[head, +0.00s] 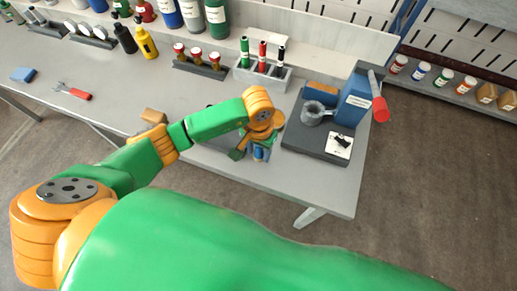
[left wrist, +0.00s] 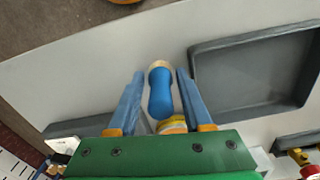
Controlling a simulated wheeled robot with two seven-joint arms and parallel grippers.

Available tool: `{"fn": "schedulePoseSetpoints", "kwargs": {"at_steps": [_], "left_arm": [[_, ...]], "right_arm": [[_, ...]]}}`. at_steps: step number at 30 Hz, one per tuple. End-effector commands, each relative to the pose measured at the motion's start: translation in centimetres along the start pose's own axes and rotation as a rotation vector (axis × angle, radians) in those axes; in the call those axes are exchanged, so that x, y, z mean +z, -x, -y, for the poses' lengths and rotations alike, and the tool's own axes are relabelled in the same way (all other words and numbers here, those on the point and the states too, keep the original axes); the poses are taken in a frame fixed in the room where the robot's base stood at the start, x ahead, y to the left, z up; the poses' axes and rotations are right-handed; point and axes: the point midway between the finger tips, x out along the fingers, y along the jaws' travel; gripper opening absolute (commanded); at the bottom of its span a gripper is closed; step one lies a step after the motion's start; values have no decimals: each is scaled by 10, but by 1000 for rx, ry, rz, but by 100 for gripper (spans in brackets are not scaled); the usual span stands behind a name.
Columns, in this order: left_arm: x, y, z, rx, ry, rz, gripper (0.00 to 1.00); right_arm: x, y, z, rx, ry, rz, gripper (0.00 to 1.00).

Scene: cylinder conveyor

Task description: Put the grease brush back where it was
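The grease brush shows a blue handle (left wrist: 161,92) with a pale end in the left wrist view. A yellow, white and blue round thing (left wrist: 173,125) lies at its lower end; I cannot tell whether it is a can that holds the brush. My left gripper (left wrist: 160,75) has its two blue fingers on either side of the handle, with a narrow gap showing on each side. In the head view my left gripper (head: 260,153) is over the front part of the bench, mostly hidden by its own wrist. The right gripper is not in view.
A grey tray (left wrist: 250,109) lies right of the fingers in the left wrist view. On the bench (head: 330,190), a dark fixture base (head: 310,148) with a blue block (head: 354,101) and red handle (head: 379,108) stands right of the gripper. A marker rack (head: 262,78) stands behind.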

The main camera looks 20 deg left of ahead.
Motion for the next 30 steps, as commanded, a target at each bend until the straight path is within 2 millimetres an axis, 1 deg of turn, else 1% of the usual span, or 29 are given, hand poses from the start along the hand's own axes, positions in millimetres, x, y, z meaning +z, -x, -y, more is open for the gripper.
{"fn": "schedulePoseSetpoints", "kwargs": {"at_steps": [3, 5, 8, 15, 19, 21, 24, 30], "left_arm": [[0, 7, 0, 2, 1, 1, 50], [-1, 11, 0, 1, 0, -4, 50], [-2, 30, 0, -1, -1, -7, 50], [-2, 87, 0, 0, 0, -7, 50], [-1, 112, 0, -1, 0, -5, 50], [-1, 119, 0, -1, 0, -3, 50], [0, 123, 0, -1, 1, 0, 50], [0, 123, 0, 0, 1, 1, 50]], "right_arm": [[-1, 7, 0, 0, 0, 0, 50], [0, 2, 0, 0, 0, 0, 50], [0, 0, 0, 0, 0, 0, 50], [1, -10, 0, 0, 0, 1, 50], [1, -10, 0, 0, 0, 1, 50], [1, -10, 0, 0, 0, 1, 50], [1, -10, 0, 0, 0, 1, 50], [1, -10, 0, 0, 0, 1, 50]]}}
